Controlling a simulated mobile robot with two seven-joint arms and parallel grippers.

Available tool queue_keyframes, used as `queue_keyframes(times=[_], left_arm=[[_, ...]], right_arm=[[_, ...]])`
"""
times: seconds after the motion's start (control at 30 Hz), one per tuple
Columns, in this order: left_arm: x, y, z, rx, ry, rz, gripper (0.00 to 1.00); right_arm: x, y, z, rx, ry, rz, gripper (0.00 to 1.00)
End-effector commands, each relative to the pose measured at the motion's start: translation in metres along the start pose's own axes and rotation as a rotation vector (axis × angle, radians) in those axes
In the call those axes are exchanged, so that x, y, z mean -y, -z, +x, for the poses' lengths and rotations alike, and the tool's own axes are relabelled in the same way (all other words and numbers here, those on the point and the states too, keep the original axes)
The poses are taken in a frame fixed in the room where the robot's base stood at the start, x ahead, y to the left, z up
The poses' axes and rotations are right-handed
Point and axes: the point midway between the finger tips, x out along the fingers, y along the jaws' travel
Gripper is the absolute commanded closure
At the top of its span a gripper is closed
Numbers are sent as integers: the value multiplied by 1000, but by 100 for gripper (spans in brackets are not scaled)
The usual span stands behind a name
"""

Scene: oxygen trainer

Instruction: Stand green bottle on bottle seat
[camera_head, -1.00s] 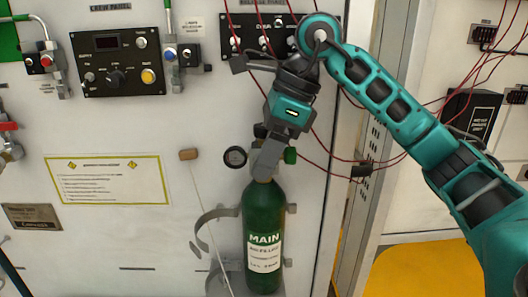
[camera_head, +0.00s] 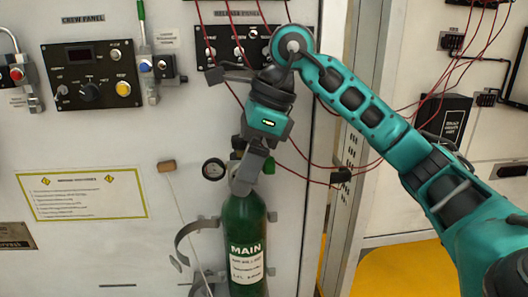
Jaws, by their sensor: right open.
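The green bottle (camera_head: 243,225), labelled MAIN, stands upright against the white wall panel. Its lower end reaches the bottom edge of the view. My right gripper (camera_head: 243,182) is at the bottle's neck from above, with its jaws open. The gripper hides much of the neck and valve. A round gauge (camera_head: 213,169) shows left of the neck and a green knob (camera_head: 269,166) right of it. The bottle seat cannot be made out clearly; a grey curved part (camera_head: 203,288) shows low beside the bottle. My left gripper is not in view.
An open grey clamp band (camera_head: 184,240) curves out left of the bottle. A cord hangs from a brown toggle (camera_head: 166,166) nearby. Red wires (camera_head: 310,180) run behind my right arm. Control panels (camera_head: 93,75) line the wall above.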

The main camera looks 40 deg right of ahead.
Motion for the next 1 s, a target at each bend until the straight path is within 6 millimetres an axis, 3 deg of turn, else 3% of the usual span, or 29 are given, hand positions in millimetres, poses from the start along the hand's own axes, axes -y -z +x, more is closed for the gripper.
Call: queue_keyframes(times=[0.3, 0.4, 0.53, 0.8, 1.0], left_arm=[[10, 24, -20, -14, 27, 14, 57], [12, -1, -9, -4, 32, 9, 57], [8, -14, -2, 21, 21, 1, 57], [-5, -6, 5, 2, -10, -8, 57], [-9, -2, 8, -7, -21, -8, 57]], right_arm=[[1, -4, -59, 8, 10, 0, 10], [1, 23, -56, 7, 12, 6, 10], [1, 52, -68, 7, 12, 7, 10], [0, 97, -89, 9, 9, 2, 10], [-1, 109, -96, 10, 8, 0, 10]])
